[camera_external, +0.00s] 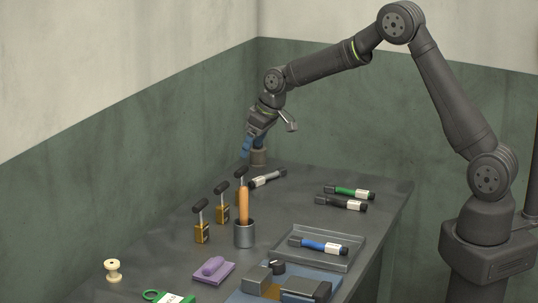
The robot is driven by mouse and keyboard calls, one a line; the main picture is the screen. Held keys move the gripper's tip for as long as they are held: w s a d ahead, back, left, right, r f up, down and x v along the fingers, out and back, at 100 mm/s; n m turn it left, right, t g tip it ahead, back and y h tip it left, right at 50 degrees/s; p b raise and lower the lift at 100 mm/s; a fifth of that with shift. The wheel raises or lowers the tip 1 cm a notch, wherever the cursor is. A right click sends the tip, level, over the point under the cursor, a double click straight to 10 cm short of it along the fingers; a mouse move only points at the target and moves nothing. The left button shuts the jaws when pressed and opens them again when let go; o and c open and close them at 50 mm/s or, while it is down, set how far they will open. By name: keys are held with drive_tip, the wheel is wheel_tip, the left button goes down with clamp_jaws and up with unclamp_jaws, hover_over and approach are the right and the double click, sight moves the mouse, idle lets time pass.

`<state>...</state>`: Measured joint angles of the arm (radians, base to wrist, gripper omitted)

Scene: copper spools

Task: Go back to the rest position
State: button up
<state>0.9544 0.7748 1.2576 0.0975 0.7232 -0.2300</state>
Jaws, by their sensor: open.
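My gripper (266,131) is at the far end of the bench, jaws apart, at the end of my raised and bent arm. The underside of the gripper is small and partly hidden.
The grey bench (160,255) holds several black-handled yellow pieces, a grey cup (244,235) with an orange handle, several marker-like pens, a tray (350,258), a purple block (213,270) and a cream spool (113,270). Green-and-cream walls stand behind the bench.

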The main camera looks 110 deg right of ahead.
sight(239, 170)
drive_tip(key=shift+f, duration=0.15)
drive_tip(key=x, duration=1.2)
drive_tip(key=shift+r, duration=1.15)
